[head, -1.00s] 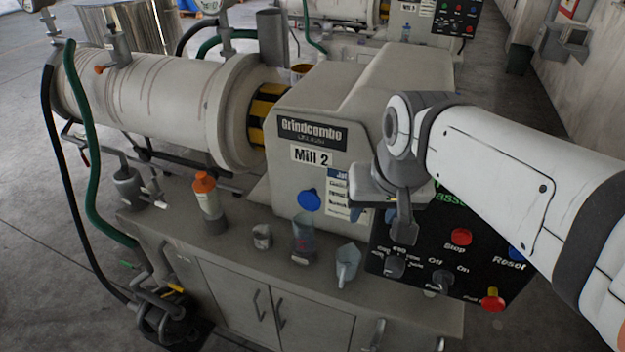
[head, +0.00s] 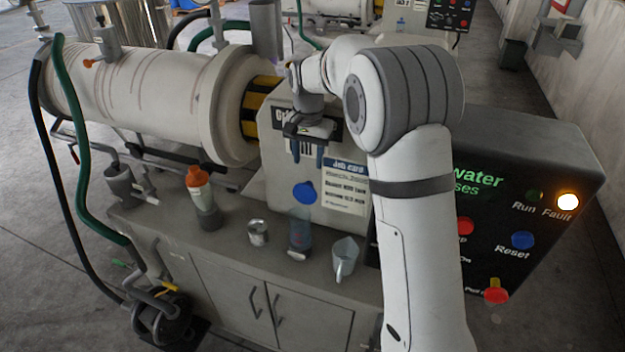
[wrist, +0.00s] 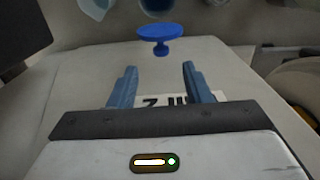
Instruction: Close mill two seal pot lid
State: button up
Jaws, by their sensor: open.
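My gripper (head: 307,155) is open and empty in front of the Mill 2 housing (head: 275,185). It partly covers the name plates there. In the wrist view its two blue fingers (wrist: 156,88) stand apart before the upside-down Mill 2 plate (wrist: 178,99). A round blue knob (head: 305,193) on the housing front is below the gripper; it also shows beyond the fingertips in the wrist view (wrist: 160,34), untouched. I cannot make out a seal pot lid with certainty. A grey upright cylinder (head: 265,30) stands behind the housing.
The bench (head: 225,255) holds an orange-capped bottle (head: 203,200), a small can (head: 257,233), a clear beaker (head: 299,235) and a jug (head: 344,258). The control panel (head: 540,235) at right has a lit Fault lamp (head: 568,201). Hoses (head: 75,170) hang at left.

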aim_at(309, 182)
jog(key=shift+w+d+f, duration=0.1)
jog(key=shift+w+f, duration=0.2)
jog(key=shift+f, duration=0.45)
jog(key=shift+f+p, duration=0.85)
jog(key=shift+f, duration=2.7)
